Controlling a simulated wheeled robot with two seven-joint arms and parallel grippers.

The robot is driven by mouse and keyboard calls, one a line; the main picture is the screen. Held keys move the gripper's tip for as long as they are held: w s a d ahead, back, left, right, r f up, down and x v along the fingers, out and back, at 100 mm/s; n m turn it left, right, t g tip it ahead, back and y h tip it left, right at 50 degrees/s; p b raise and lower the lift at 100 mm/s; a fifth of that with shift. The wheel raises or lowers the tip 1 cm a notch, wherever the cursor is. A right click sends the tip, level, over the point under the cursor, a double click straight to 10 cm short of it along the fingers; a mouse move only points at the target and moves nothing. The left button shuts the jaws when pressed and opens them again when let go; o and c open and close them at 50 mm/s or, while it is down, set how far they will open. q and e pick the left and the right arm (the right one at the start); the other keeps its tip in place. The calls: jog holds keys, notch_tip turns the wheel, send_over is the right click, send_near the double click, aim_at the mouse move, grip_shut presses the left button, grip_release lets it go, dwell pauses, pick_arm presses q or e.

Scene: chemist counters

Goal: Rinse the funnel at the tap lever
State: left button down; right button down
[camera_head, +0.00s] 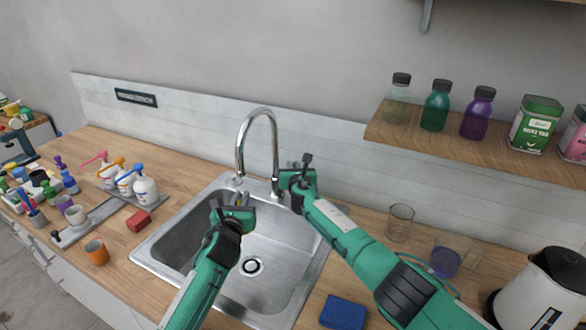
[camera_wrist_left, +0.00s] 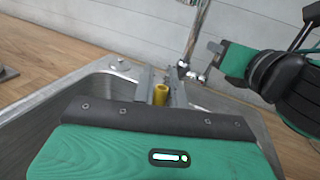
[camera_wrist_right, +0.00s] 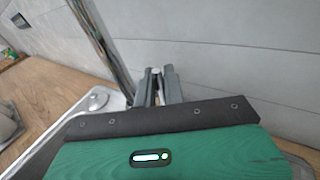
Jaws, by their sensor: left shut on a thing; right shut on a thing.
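The chrome tap (camera_head: 274,140) stands behind the steel sink (camera_head: 288,285), its spout arching over the basin. My left gripper (camera_head: 237,199) is over the basin near the spout's end. It is shut on a small yellow piece, seemingly the funnel (camera_wrist_left: 160,95), which shows between its fingers in the left wrist view. My right gripper (camera_head: 287,178) is at the tap's right side, shut on the tap lever (camera_wrist_right: 155,71), whose pale tip shows between the fingers in the right wrist view. The rest of the lever is hidden. I see no clear water stream.
A red block (camera_head: 139,221) and an orange cup (camera_head: 96,252) stand left of the sink. A blue sponge (camera_head: 343,313), a glass beaker (camera_head: 399,222) and a kettle (camera_head: 545,285) are at the right. A shelf (camera_head: 470,146) with bottles hangs above.

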jog(key=c, duration=1.6)
grip_release()
jog(key=shift+o, duration=0.2)
jog(key=v, duration=1.2)
jog(key=shift+w+d, duration=0.1)
pick_arm(q)
jog(key=shift+s+d+p, duration=0.25)
jog(key=shift+s+d, duration=0.1)
jog(key=shift+s, duration=0.2)
jog(key=shift+s+d+p, duration=0.2)
jog(key=shift+s+d, duration=0.15)
jog(key=shift+s, duration=0.2)
jog(key=shift+s+d+p, duration=0.2)
jog(key=shift+s+d, duration=0.25)
jog(key=shift+s, duration=0.35)
jog(key=shift+s+d+p, duration=0.2)
jog(key=shift+s+d, duration=0.25)
jog(key=shift+s, duration=0.3)
jog(key=shift+s+d+p, duration=0.2)
jog(key=shift+s+d, duration=0.25)
jog(key=shift+s, duration=0.35)
pick_arm(e)
jog(key=shift+r, duration=1)
